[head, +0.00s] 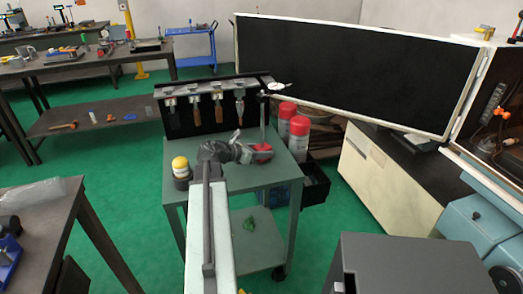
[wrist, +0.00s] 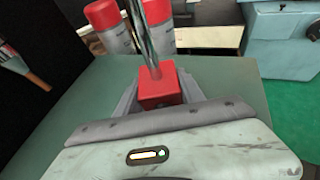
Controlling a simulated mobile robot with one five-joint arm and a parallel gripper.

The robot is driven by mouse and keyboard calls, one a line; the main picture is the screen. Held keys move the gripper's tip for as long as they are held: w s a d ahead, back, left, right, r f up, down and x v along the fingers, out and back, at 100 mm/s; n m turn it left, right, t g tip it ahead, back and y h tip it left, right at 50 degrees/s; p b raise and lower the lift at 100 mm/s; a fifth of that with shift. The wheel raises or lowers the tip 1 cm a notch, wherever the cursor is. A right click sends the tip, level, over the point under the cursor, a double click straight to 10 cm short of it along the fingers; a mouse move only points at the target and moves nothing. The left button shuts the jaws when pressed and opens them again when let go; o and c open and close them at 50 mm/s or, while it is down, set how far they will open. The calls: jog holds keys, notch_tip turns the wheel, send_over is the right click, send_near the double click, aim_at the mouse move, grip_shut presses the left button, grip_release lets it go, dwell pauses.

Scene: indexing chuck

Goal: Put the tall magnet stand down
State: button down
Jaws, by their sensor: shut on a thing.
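The tall magnet stand has a red block base (head: 262,153) and a thin upright metal post (head: 263,122); a small white dial shows near its top in the head view. In the wrist view its red base (wrist: 159,90) sits between the grey jaws and the shiny post rises out of frame. My gripper (head: 257,152) is shut on the base, over the green cart top (head: 223,179). The stand looks close to upright. I cannot tell whether the underside of the base touches the cart top.
A yellow-capped jar (head: 180,168) stands at the cart's left edge. Two red-and-white cans (head: 299,137) stand at the right, behind the stand. A black rack (head: 178,120) with several hanging tools lines the back.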

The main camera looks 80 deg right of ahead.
jog(key=shift+f, duration=0.25)
jog(key=c, duration=0.6)
grip_release()
jog(key=shift+c, duration=0.2)
